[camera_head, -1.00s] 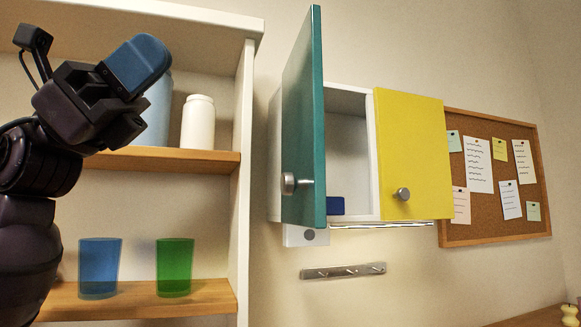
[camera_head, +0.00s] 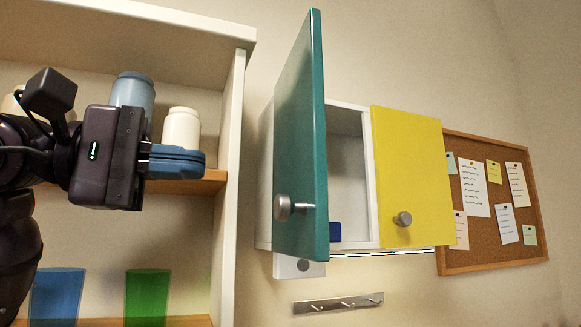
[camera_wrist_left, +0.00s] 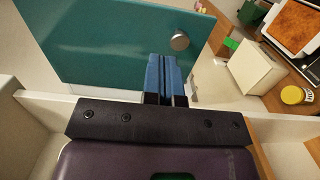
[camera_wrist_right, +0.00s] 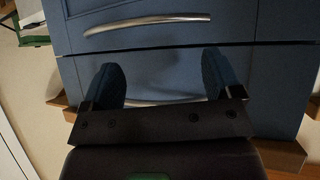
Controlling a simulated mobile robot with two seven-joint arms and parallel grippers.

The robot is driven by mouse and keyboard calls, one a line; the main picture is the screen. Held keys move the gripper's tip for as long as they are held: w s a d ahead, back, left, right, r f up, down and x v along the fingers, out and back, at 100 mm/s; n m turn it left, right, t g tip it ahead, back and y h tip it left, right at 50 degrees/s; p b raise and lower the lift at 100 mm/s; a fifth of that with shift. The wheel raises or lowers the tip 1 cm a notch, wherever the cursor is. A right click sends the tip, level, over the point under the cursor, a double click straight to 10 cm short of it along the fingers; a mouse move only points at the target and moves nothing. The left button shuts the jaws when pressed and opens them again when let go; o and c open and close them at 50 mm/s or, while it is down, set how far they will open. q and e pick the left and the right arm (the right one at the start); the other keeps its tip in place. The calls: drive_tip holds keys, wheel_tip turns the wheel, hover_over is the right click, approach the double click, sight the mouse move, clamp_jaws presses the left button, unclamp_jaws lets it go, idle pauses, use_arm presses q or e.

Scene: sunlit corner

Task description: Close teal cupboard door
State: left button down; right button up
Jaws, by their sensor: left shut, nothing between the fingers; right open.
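The teal cupboard door (camera_head: 299,150) stands swung wide open, its round metal knob (camera_head: 284,207) low on its face. It also fills the top of the left wrist view (camera_wrist_left: 120,45), with the knob (camera_wrist_left: 180,41) near its edge. The white cupboard (camera_head: 347,180) behind it is open on the teal side. My left gripper (camera_head: 200,163) is shut and empty, left of the door in front of the shelf unit; its blue fingers (camera_wrist_left: 165,80) point toward the door. I cannot tell a touch. My right gripper (camera_wrist_right: 165,85) is open and empty before a blue drawer front (camera_wrist_right: 165,60).
The yellow door (camera_head: 411,175) beside it is shut. The shelf unit's white side panel (camera_head: 230,170) stands between my left arm and the cupboard. A white jar (camera_head: 182,128) and blue jar (camera_head: 133,92) are close by my left gripper. A hook rail (camera_head: 338,304) hangs below.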

sight(313, 172)
use_arm(q)
drive_tip(key=p+x, duration=0.1)
drive_tip(key=x, duration=0.9)
drive_tip(key=shift+s+r, duration=0.1)
drive_tip(key=shift+p+x, duration=0.35)
drive_tip(key=shift+x, duration=0.4)
use_arm(e)
drive_tip(key=shift+w+r, duration=0.15)
drive_tip(key=shift+r, duration=0.5)
drive_tip(key=shift+w+r, duration=0.15)
drive_tip(key=shift+r, duration=0.45)
use_arm(q)
drive_tip(key=shift+d, duration=0.15)
use_arm(e)
drive_tip(key=shift+d, duration=0.1)
